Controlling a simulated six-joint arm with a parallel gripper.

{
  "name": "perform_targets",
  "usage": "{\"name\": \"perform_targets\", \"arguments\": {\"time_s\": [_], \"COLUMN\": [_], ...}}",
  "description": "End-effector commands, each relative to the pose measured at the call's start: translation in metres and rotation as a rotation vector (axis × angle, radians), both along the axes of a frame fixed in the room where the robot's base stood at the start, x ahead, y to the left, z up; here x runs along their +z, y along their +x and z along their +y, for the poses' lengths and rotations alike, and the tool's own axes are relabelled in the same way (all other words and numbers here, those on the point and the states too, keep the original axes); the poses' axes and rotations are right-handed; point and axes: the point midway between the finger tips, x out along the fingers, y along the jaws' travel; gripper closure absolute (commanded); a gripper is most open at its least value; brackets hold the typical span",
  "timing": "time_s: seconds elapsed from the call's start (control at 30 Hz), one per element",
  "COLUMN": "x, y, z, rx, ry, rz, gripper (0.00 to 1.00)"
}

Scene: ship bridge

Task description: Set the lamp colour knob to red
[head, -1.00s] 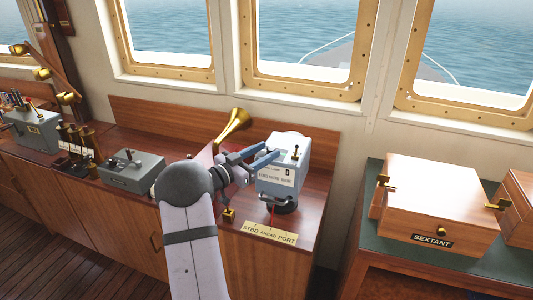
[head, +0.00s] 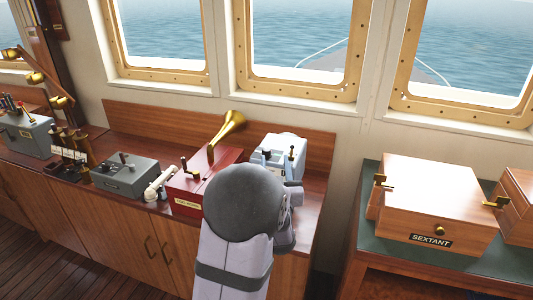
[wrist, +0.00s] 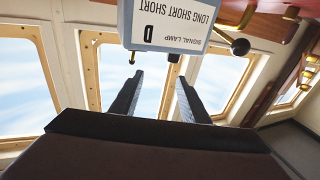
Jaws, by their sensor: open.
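The signal lamp (head: 280,142) is a pale blue-grey box at the right end of the wooden console, partly hidden behind my arm. In the wrist view the lamp (wrist: 195,8) is upside down at the top, with a label reading "SIGNAL LAMP D LONG SHORT SHORT". A black ball-ended lever (wrist: 240,47) sticks out at its right there. Small dark parts show at the box's lower edge. I cannot tell which part is the colour knob, nor its setting. My gripper (wrist: 158,78) is open and empty, its fingertips apart just below the box in that picture.
A red fog horn box (head: 187,190) with a brass horn (head: 229,127) stands left of the lamp. A white handset (head: 160,183) and a grey control box (head: 125,178) are further left. A wooden sextant box (head: 435,198) stands on the green-topped table at right.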

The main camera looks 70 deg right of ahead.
Motion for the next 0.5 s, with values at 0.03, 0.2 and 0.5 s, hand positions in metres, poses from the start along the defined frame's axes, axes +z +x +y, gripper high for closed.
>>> {"name": "perform_targets", "arguments": {"time_s": [0.03,0.2,0.5], "x": [-0.005,-0.016,-0.017], "y": [-0.002,0.001,0.004], "z": [0.008,0.024,0.023], "rx": [0.023,0.08,0.093], "ry": [0.019,0.062,0.07], "rz": [0.001,0.0,-0.001], "gripper": [0.58,0.58,0.58]}}
